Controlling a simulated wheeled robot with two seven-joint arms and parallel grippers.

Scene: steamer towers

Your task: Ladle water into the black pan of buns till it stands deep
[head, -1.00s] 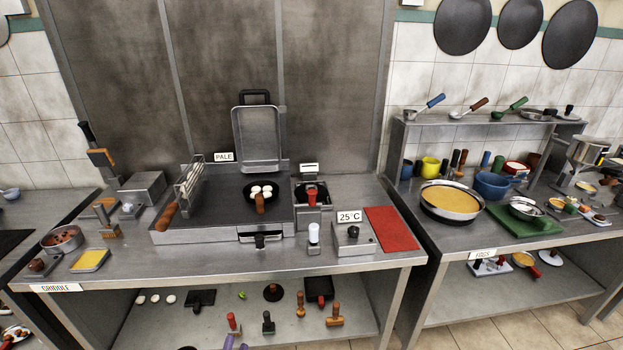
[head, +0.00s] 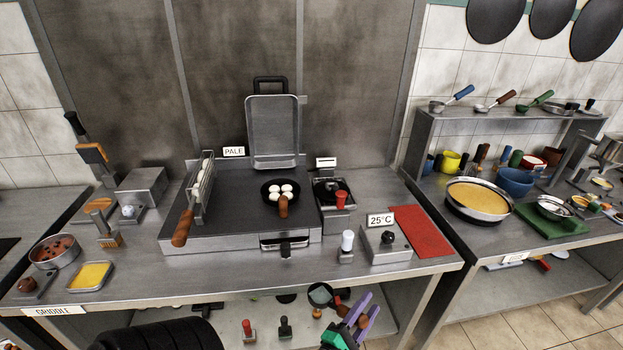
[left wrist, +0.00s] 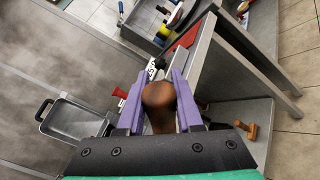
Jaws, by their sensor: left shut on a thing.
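The black pan (head: 268,184) sits on the dark griddle top, with several white buns (head: 281,190) in it and its brown handle toward me. I cannot make out any water in it. My left gripper (head: 357,312), with purple fingers, is in front of the counter's front edge, low and right of the pan. It is shut on a brown wooden handle (left wrist: 158,94), which shows between the fingers in the left wrist view. A round dark bowl (head: 320,294), apparently the ladle's, is beside the gripper; its contents are unclear. My right gripper is not in view.
A raised lidded grill press (head: 273,130) stands behind the pan. A 25°C control box (head: 386,244) and red mat (head: 420,232) lie further right.

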